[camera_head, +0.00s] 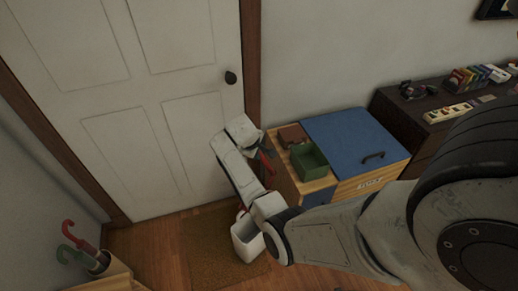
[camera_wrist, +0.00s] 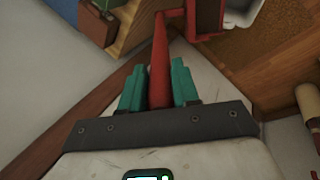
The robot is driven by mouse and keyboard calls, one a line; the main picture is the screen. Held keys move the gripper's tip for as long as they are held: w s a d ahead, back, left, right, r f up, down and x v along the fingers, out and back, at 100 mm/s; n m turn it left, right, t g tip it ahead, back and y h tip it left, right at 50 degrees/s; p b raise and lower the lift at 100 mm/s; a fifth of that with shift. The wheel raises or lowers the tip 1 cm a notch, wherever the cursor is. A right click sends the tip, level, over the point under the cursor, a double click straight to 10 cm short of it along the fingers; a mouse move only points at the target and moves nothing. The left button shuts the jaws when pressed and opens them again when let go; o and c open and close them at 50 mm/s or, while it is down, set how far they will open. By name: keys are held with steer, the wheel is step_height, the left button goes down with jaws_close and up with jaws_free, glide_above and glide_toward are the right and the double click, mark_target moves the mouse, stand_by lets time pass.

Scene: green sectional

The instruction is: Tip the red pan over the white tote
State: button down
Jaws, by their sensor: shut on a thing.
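My gripper (camera_wrist: 158,88), with teal fingers in the wrist view, is shut on the handle of the red pan (camera_wrist: 207,20). The pan has a boxy red rim and a dark inside, and its far part is cut off by the top edge. In the head view my gripper (camera_head: 262,150) is beside the wooden chest, with a red strip of the pan (camera_head: 269,168) showing. The white tote (camera_head: 245,243) stands on the floor mat, lower than the gripper and partly hidden by my arm. A pale rim beside the pan in the wrist view may be the tote. The pan's contents cannot be made out.
A wooden chest with a blue lid (camera_head: 352,139) stands at the right, bearing a green open box (camera_head: 309,161) and a brown item (camera_head: 292,135). A white door is behind the brown mat (camera_head: 203,246). Umbrellas (camera_head: 86,245) stand at left.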

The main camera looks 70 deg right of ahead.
steer(key=shift+w+a+f+g+h+b, duration=0.25)
steer(key=shift+w+a+f+h+b, duration=1.4)
steer(key=shift+a, duration=3.75)
steer(key=shift+w+a+f+g+h+b, duration=0.15)
steer(key=shift+a+f+h+b, duration=0.85)
steer(key=shift+a+f+b, duration=3.05)
steer(key=shift+w+a+r+g+h+b, duration=0.2)
steer(key=shift+w+a+h+b, duration=1)
steer(key=shift+a, duration=5.5)
steer(key=s+d+r+y+p, duration=0.2)
steer(key=d+r+p, duration=0.3)
steer(key=d+p, duration=0.2)
steer(key=s+d+r+y+p, duration=0.1)
steer(key=d+r+p, duration=0.5)
steer(key=d, duration=0.6)
steer(key=shift+s+d+t+y+p, duration=0.15)
steer(key=shift+s+t+y+p, duration=0.2)
steer(key=shift+y, duration=0.5)
